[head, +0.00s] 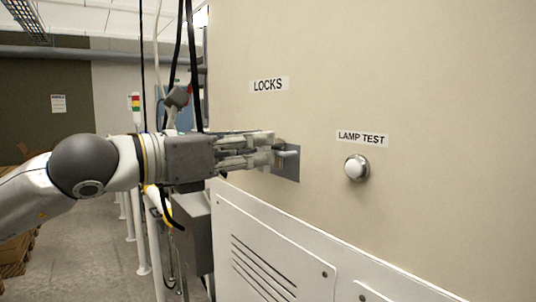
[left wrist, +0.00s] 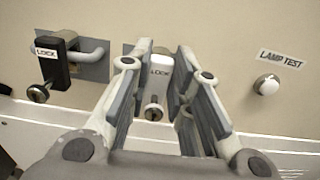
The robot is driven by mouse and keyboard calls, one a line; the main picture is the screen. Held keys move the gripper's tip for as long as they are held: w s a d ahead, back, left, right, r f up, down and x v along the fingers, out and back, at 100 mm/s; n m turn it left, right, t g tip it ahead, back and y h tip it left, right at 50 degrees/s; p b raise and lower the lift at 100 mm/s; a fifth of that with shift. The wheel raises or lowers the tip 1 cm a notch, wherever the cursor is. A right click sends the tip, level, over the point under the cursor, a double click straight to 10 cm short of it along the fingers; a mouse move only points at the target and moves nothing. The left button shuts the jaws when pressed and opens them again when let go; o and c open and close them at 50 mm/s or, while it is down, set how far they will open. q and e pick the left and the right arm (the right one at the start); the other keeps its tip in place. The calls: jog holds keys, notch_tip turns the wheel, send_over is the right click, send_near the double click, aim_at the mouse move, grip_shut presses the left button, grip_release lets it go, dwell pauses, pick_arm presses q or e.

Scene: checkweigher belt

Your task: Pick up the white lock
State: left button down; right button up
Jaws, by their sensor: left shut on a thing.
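The white lock (left wrist: 159,74), with a LOCK label, shows in the left wrist view between my left gripper's fingers, with a key (left wrist: 153,111) below it. My left gripper (head: 278,150) is at the grey plate (head: 290,167) under the LOCKS label, shut on the white lock. The fingers hide most of the lock in the head view, and I cannot tell whether it is clear of its holder. A black lock (left wrist: 53,72) with a key hangs at a metal bar to the left in the left wrist view. My right gripper is not in view.
The beige panel (head: 430,90) rises right behind the fingers. A white LAMP TEST button (head: 355,168) sticks out to the right of the plate. A white vented cover (head: 262,250) lies below. Black cables (head: 192,60) hang behind my left arm.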

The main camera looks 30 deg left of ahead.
pick_arm(q)
jog(key=shift+r, duration=0.15)
jog(key=shift+s+a+r, duration=0.1)
jog(key=shift+s+r, duration=0.1)
jog(key=shift+r, duration=0.15)
notch_tip(320, 180, up, 6)
jog(key=shift+p, duration=0.9)
jog(key=shift+s+b, duration=0.25)
jog(key=shift+b, duration=0.05)
jog(key=b+v, duration=0.8)
jog(key=v, duration=1.1)
jog(key=shift+s+a, duration=0.15)
jog(key=shift+a, duration=0.05)
